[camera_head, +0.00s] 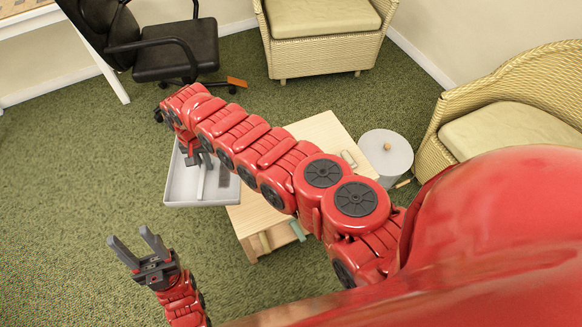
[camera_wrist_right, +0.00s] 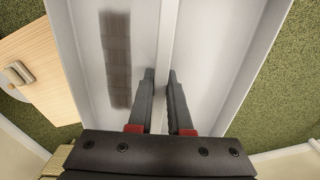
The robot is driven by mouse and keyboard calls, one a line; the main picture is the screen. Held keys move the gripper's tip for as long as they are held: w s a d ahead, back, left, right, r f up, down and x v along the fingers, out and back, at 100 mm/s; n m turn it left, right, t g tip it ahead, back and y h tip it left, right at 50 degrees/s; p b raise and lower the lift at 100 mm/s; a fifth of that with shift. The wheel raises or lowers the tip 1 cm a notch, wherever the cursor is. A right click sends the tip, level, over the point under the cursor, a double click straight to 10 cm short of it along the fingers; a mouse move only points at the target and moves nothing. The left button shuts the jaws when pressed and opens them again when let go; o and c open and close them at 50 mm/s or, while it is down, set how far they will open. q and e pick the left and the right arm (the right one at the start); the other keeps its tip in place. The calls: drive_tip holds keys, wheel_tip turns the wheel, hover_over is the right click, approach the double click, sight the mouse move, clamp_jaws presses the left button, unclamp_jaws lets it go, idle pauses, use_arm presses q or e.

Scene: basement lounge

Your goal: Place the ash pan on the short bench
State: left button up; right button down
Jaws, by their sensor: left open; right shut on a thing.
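The ash pan (camera_head: 181,186) is a shallow light-grey tray with a raised bar along its middle and a dark patch on its floor. My right gripper (camera_head: 207,160) is shut on that bar; the right wrist view shows both fingers (camera_wrist_right: 162,92) either side of the ash pan's bar (camera_wrist_right: 166,30). The short bench (camera_head: 318,128) has a pale wooden top, partly hidden by my right arm. The pan is at its left edge in the head view; the bench top (camera_wrist_right: 45,60) shows beside the pan in the wrist view. My left gripper (camera_head: 140,247) is open and empty over the carpet.
A small beige object (camera_head: 348,159) lies on the bench top. A grey lidded bin (camera_head: 385,152) stands at the bench's right. A black office chair (camera_head: 176,52), a wicker chair (camera_head: 322,40) and another wicker chair (camera_head: 510,130) stand around. Green carpet at left is clear.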

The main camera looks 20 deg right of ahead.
drive_tip(key=shift+w+a+f+m+b, duration=0.2)
drive_tip(key=shift+f+m+b, duration=0.2)
drive_tip(key=shift+f+m, duration=0.2)
drive_tip(key=shift+d+f+m, duration=0.2)
drive_tip(key=shift+d+m, duration=0.05)
drive_tip(key=shift+m, duration=0.05)
drive_tip(key=shift+d, duration=0.1)
